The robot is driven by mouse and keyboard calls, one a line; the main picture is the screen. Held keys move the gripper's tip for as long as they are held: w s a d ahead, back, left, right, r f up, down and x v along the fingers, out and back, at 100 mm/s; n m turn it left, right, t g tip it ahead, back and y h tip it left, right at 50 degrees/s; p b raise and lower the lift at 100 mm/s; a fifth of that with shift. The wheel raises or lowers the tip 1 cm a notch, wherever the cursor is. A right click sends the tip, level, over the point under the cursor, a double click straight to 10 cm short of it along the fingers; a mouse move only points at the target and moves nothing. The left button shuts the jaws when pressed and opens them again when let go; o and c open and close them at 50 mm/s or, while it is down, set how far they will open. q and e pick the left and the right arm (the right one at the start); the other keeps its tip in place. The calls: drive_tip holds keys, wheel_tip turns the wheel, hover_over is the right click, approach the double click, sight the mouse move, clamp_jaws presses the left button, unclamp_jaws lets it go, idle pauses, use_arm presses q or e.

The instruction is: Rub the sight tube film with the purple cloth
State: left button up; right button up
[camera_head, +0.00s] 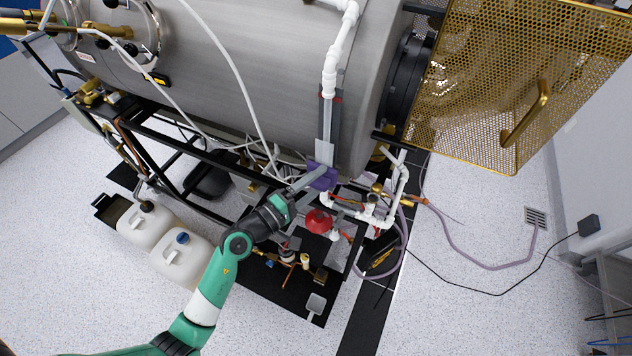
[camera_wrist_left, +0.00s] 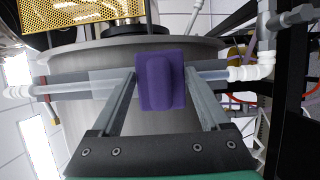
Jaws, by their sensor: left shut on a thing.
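My left gripper (camera_head: 312,179) reaches up to the lower end of the sight tube (camera_head: 327,120), on the end of the big steel chamber. It is shut on the purple cloth (camera_head: 323,177). In the left wrist view the purple cloth (camera_wrist_left: 160,80) sits between the two fingers (camera_wrist_left: 160,85), with a raised ridge in its middle. The cloth lies over the sight tube (camera_wrist_left: 70,88), which runs across the view and is hidden behind it. A pale, hazy stretch shows on the tube left of the cloth; I cannot tell if it is film. My right gripper is not in view.
White pipe elbows (camera_head: 368,212) and a red round part (camera_head: 318,221) are close below the gripper. A perforated brass guard (camera_head: 490,80) stands at the upper right. Two white jugs (camera_head: 180,262) stand on the floor left of my arm. Open floor lies at the right.

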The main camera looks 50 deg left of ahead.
use_arm(q)
drive_tip(key=shift+f+b, duration=0.75)
drive_tip(key=shift+f, duration=0.05)
drive_tip(key=shift+r+p, duration=1.7)
drive_tip(key=shift+r, duration=0.15)
drive_tip(key=shift+f+b, duration=1.75)
drive_tip(key=shift+f, duration=0.15)
drive_tip(key=shift+r, duration=0.1)
drive_tip(key=shift+s, duration=0.2)
drive_tip(key=shift+s+d+p, duration=0.15)
drive_tip(key=shift+s+d, duration=0.2)
drive_tip(key=shift+s, duration=0.5)
drive_tip(key=shift+s+d+p, duration=0.2)
drive_tip(key=shift+s+d, duration=0.2)
drive_tip(key=shift+s, duration=0.4)
drive_tip(key=shift+s+d+p, duration=0.15)
drive_tip(key=shift+s+d, duration=0.2)
drive_tip(key=shift+s, duration=0.5)
